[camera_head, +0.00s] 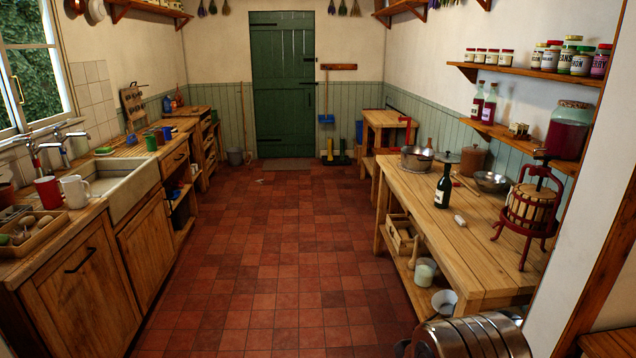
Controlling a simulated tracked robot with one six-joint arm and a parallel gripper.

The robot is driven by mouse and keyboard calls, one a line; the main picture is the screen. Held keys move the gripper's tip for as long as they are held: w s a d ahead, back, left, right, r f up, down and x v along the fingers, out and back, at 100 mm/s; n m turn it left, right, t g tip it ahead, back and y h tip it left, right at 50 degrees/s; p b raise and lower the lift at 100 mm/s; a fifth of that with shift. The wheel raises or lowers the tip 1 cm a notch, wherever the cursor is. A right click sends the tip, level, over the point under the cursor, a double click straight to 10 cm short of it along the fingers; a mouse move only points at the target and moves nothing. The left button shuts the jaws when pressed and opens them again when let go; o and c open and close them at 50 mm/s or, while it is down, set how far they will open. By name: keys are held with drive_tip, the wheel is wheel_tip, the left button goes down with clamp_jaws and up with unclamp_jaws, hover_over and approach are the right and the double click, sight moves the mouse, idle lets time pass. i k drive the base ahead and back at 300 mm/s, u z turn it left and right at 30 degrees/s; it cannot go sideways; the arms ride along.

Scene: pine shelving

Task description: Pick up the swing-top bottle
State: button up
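I cannot make out a swing-top closure on any bottle at this size. A dark green bottle (443,187) with a pale label stands upright on the right wooden workbench (462,247), near its left edge. Two bottles of red liquid, one (477,101) beside the other (489,104), stand upright on the lower right wall shelf. A brownish bottle top (429,143) shows behind the pots at the bench's far end; its lower part is hidden. My gripper is not in view.
Around the dark bottle are a steel pot (417,159), a metal bowl (491,181), a small pale cylinder (460,220) and a red-framed press (530,208). A sink counter (85,262) lines the left. The tiled floor (272,270) between is clear.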

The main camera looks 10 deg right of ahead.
sight(444, 185)
drive_tip(key=z, duration=0.1)
drive_tip(key=i, duration=2.1)
drive_tip(key=z, duration=0.5)
drive_tip(key=i, duration=1.35)
drive_tip(key=z, duration=0.2)
